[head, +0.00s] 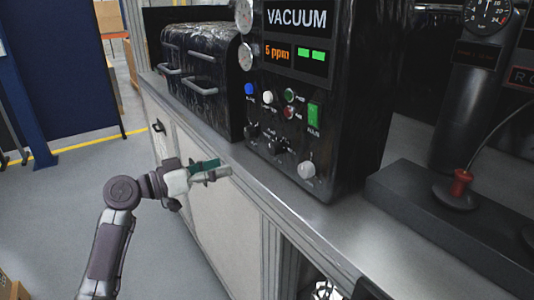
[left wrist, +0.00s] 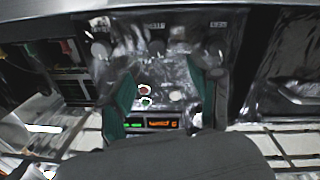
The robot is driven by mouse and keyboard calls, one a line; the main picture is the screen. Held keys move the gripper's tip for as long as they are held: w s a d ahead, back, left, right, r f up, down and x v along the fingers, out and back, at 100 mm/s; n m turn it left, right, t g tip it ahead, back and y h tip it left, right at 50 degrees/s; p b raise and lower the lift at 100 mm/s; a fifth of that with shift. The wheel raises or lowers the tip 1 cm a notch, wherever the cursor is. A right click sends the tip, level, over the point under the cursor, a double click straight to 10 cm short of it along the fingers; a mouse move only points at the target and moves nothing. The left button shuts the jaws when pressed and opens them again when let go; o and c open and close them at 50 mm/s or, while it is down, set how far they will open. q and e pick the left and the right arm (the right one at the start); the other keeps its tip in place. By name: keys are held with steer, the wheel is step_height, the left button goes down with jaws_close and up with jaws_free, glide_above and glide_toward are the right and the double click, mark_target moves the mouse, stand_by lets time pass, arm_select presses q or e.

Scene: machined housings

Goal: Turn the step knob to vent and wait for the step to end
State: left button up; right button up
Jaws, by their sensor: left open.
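The black control panel (head: 290,105) stands on the bench, and its display (head: 297,45) reads VACUUM, with 5 ppm in orange and two green blocks below. Three knobs run along its lower part: a dark left knob (head: 252,131), a dark middle knob (head: 278,145) and a pale right knob (head: 306,170). Their labels are too small to read, so I cannot tell which is the step knob. My left gripper (head: 215,171) is open and empty, in front of the bench and apart from the panel. The left wrist view shows the panel upside down between the green-padded fingers (left wrist: 162,80).
A blue button (head: 249,89), a white one (head: 268,97) and a green switch (head: 313,116) sit above the knobs. Black cases with handles (head: 200,80) stand left. A black block with a red-topped fitting (head: 461,183) lies right. The floor left of the bench is open.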

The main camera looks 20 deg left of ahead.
mark_target(271, 150)
arm_select(q)
steer(key=p+x, duration=0.1)
steer(key=x, duration=0.3)
steer(key=r+p+x, duration=0.1)
steer(key=x, duration=0.3)
steer(key=p+x, duration=0.1)
steer(key=x, duration=0.3)
steer(key=shift+s+d+r+p, duration=0.1)
steer(key=shift+d+r+p, duration=0.1)
steer(key=shift+d+p, duration=0.15)
steer(key=shift+w+d+f, duration=0.1)
steer(key=shift+w+d, duration=0.4)
steer(key=c, duration=0.9)
steer(key=shift+c, duration=1.2)
